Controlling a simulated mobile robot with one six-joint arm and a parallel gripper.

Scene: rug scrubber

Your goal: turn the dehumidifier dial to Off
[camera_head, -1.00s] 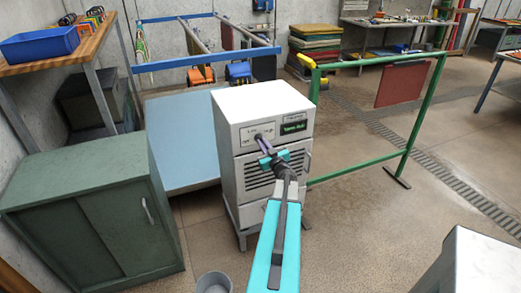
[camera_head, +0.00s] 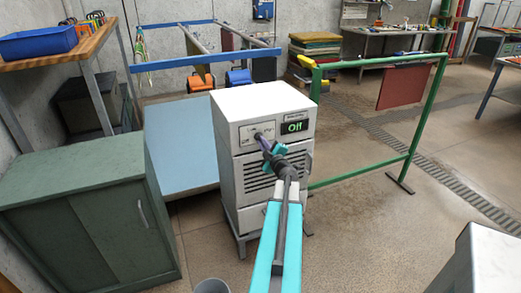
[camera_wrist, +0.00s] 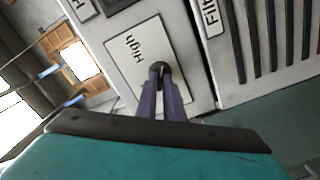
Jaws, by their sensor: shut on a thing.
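The dehumidifier (camera_head: 245,108) is a white cabinet with a slatted front, standing on a low stand in the middle of the head view. The dark dial (camera_wrist: 157,69) sits on a pale label plate (camera_wrist: 137,52) with the word "High" visible in the wrist view. My gripper (camera_head: 259,138) reaches the dial from the front, with its purple fingers shut on it. The fingers hide most of the dial, and its pointer cannot be made out.
A green cabinet (camera_head: 85,205) stands at left, and a grey bin (camera_head: 212,286) is at the bottom edge. A green rail frame (camera_head: 414,130) with a red panel stands to the right. Open floor lies to the right of my arm.

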